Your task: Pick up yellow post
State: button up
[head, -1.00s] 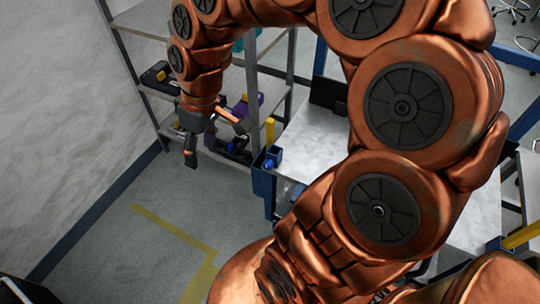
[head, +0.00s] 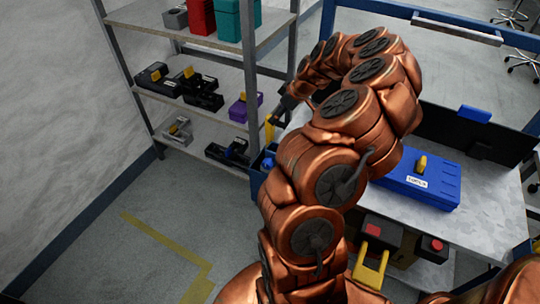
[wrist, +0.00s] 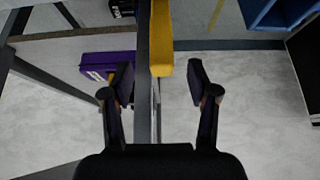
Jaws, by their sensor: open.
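The yellow post (head: 269,129) stands upright at the left edge of the workbench, beside the shelf's front upright. In the wrist view the yellow post (wrist: 162,40) comes down from the top and ends between the lines of my two fingers. My gripper (wrist: 165,85) is open and empty, with one finger on each side of the post's end. I cannot tell how far the fingertips are from the post. In the head view my gripper (head: 280,108) is small and partly hidden by the arm, close to the post.
A grey shelf upright (wrist: 143,70) runs right beside the post, near my left finger. A purple case (head: 245,107) lies on the shelf (head: 190,112). A blue bin (head: 262,162) is at the bench's left edge. A blue toolbox (head: 425,183) sits on the bench (head: 490,215).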

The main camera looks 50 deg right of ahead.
aim_at(270, 126)
jog(key=shift+s+f+x, duration=0.1)
jog(key=shift+s+x, duration=0.1)
jog(key=shift+x, duration=1.7)
jog(key=shift+s+f+x, duration=0.1)
jog(key=shift+s+x, duration=0.05)
jog(key=shift+x, duration=1.7)
grip_shut()
